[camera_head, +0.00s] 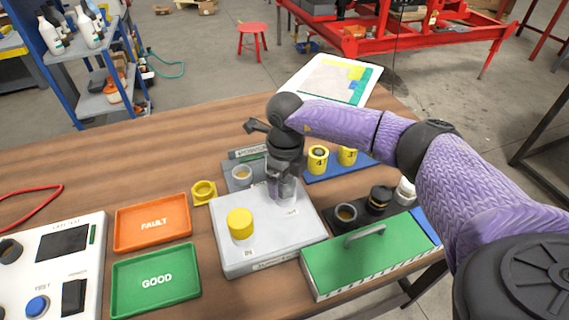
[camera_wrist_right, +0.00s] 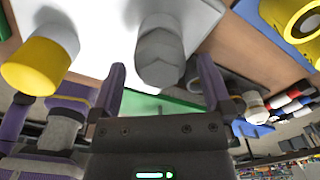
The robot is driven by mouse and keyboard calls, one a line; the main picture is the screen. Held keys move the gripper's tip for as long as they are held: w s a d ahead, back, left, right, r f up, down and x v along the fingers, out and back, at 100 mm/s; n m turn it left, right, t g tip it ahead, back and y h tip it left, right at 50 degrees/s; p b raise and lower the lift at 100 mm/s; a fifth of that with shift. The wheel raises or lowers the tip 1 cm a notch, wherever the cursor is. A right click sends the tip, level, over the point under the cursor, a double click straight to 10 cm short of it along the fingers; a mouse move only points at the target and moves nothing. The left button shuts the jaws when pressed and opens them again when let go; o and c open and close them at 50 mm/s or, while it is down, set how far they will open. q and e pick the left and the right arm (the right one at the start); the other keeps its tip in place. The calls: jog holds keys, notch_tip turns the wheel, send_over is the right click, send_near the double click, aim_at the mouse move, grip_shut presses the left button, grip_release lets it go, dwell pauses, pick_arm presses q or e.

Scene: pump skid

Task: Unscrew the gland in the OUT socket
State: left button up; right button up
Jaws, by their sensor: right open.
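A pale grey housing (camera_head: 268,259) stands on the wooden table. A grey hex-sided gland (camera_wrist_right: 161,55) sits upright in its far-right socket, the one with a small label beside it that is too small to read surely. A yellow cap-like gland (camera_head: 240,223) sits in the near-left socket; it also shows in the right wrist view (camera_wrist_right: 38,65). My right gripper (camera_head: 283,186) points down over the grey gland and partly hides it in the head view. In the wrist view its two fingers are apart, one on each side of the gland, with visible gaps.
A green case (camera_head: 365,262) with a handle stands close to the housing's right. An orange FAULT tray (camera_head: 153,223) and a green GOOD tray (camera_head: 156,280) lie left. A loose yellow ring (camera_head: 204,192) lies between. Yellow numbered parts (camera_head: 318,160) stand on a blue mat behind.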

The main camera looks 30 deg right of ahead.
jog(key=shift+f, duration=0.15)
jog(key=c, duration=1.2)
jog(key=o, duration=0.6)
jog(key=c, duration=0.6)
jog(key=n+b, duration=0.1)
jog(key=n, duration=0.5)
jog(key=shift+f, duration=0.1)
jog(key=shift+n+b, duration=0.4)
jog(key=shift+n, duration=1.2)
jog(key=o, duration=1.2)
